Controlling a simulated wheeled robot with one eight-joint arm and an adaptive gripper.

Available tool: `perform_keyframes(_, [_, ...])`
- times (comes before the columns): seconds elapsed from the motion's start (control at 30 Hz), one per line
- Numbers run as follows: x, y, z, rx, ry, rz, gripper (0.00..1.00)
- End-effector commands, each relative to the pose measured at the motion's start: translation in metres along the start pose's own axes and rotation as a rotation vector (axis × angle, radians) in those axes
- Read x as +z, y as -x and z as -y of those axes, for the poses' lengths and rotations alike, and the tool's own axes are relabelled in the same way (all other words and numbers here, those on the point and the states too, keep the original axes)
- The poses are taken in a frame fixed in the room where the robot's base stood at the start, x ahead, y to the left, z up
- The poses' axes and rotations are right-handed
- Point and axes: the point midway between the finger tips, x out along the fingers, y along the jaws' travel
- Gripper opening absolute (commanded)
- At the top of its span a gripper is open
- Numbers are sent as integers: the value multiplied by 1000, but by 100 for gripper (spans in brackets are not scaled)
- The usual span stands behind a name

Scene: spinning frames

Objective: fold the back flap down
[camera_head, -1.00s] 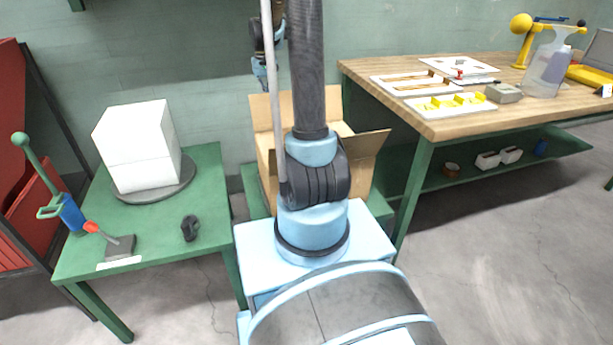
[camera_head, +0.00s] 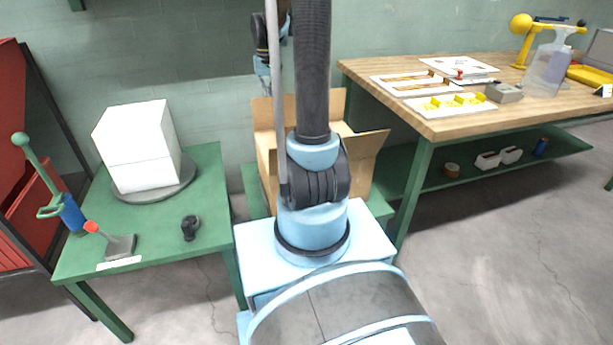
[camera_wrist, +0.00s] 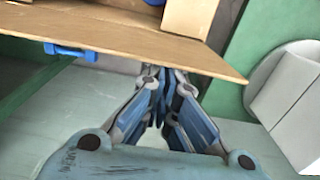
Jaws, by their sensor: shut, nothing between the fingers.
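The open cardboard box (camera_head: 266,165) stands behind my arm, which hides its middle. Its back flap (camera_head: 338,108) stands up at the far side, and a right flap (camera_head: 372,150) leans outward. In the wrist view the back flap (camera_wrist: 105,38) is a broad brown sheet crossing the upper part of the picture. My gripper (camera_wrist: 157,75) is shut and empty, with its fingertips at the lower edge of that flap; I cannot tell if they touch. In the head view part of my gripper (camera_head: 263,72) shows above the box's back left, mostly hidden by my arm.
A green table (camera_head: 205,215) at left holds a white block (camera_head: 137,145) on a grey disc (camera_head: 150,192). A wooden workbench (camera_head: 435,123) with trays stands close at right. The wall (camera_head: 210,100) is behind the box. Open floor (camera_head: 500,240) lies at right front.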

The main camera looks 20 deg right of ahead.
Motion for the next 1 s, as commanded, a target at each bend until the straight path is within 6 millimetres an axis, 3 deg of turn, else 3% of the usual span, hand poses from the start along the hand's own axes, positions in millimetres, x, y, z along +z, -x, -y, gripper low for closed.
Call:
perform_keyframes(0.33, [4, 0, 0, 0, 0, 0, 0])
perform_keyframes(1.0, [48, -2, 0, 0, 0, 0, 0])
